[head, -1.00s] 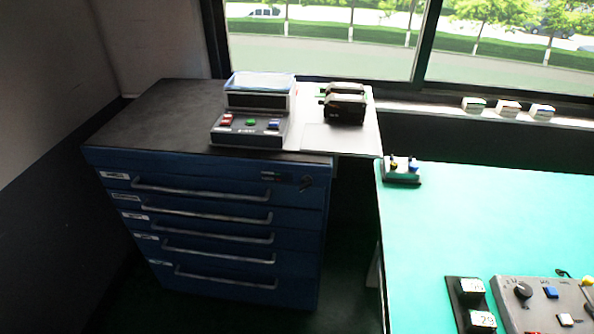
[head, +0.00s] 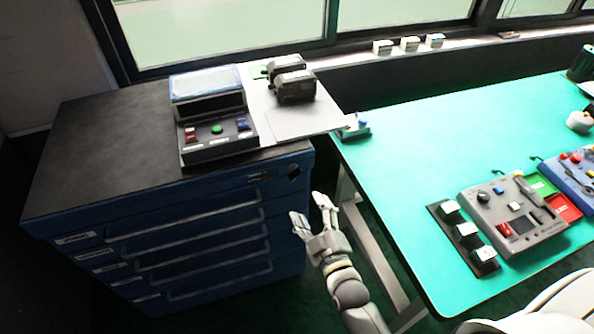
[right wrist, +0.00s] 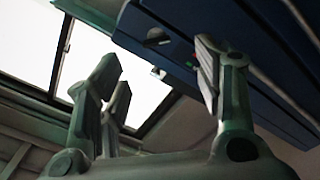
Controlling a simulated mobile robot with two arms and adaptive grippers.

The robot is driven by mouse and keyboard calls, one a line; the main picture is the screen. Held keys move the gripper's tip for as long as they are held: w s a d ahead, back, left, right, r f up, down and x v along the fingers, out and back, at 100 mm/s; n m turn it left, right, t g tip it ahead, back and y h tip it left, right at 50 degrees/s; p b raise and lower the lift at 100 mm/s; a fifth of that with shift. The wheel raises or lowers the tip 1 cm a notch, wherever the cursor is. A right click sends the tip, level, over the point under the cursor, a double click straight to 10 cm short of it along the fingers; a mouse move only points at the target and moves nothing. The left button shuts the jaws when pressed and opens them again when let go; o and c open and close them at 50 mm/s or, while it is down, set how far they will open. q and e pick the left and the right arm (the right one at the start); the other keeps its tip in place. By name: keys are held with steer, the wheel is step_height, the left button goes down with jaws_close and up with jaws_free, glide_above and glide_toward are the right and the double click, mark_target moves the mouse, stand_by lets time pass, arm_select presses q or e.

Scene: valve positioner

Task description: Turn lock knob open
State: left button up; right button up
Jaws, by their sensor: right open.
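The blue drawer cabinet (head: 275,225) stands at the left, and its lock knob (head: 294,171) is a small dark piece at the upper right of the front, beside a small label strip (head: 261,178). My right gripper (head: 310,213) is open and empty, below and slightly right of the lock knob, apart from it. In the right wrist view the open fingers (right wrist: 157,72) point up towards the cabinet's front, and the lock knob (right wrist: 157,38) shows between and beyond them. The knob's exact angle is hard to tell.
A control box (head: 212,128) and a dark device on a white board (head: 305,122) sit on the cabinet top. The green table (head: 400,150) at the right carries a grey control panel (head: 512,215). A dark gap lies between cabinet and table.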

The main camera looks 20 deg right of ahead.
mark_target(296, 177)
steer(key=w, duration=0.3)
steer(key=w+p, duration=0.1)
steer(key=w, duration=0.2)
steer(key=w+r, duration=0.1)
steer(key=w, duration=0.3)
steer(key=shift+w+a+p, duration=0.1)
steer(key=shift+a+p, duration=0.15)
steer(key=shift+p, duration=0.05)
arm_select(q)
steer(key=shift+w+a+r, duration=0.2)
steer(key=shift+a+r, duration=0.1)
steer(key=shift+r, duration=0.15)
steer(key=shift+w+a+r, duration=0.2)
steer(key=shift+a+r, duration=0.05)
steer(key=shift+r, duration=0.15)
arm_select(e)
steer(key=shift+w+f, duration=0.1)
steer(key=shift+w, duration=0.3)
arm_select(q)
steer(key=shift+d, duration=0.2)
arm_select(e)
steer(key=shift+c, duration=0.9)
steer(key=c, duration=0.8)
steer(key=shift+c, duration=0.2)
